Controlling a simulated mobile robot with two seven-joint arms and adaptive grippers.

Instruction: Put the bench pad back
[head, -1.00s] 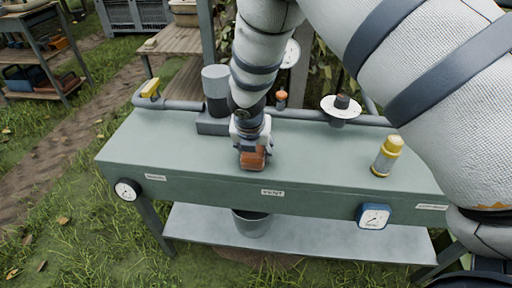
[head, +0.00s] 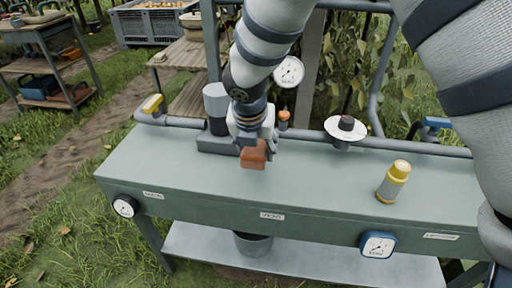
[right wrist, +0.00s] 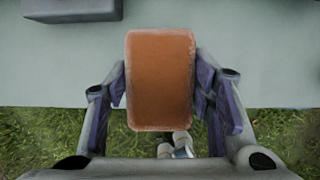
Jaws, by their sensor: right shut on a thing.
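The bench pad, an orange-brown block (head: 254,154), is in my right gripper (head: 252,143), above the grey-green bench (head: 325,180). In the right wrist view the pad (right wrist: 160,75) sits between the two fingers of the right gripper (right wrist: 160,100), which are shut on its sides. There the pad overlaps the bench's front edge, with grass below. I cannot tell its exact height over the bench top. My left gripper is not in view.
A yellow-capped bottle (head: 394,182) stands at the bench's right. A dark grey block (head: 217,141) stands behind my gripper. The bench's left part is clear.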

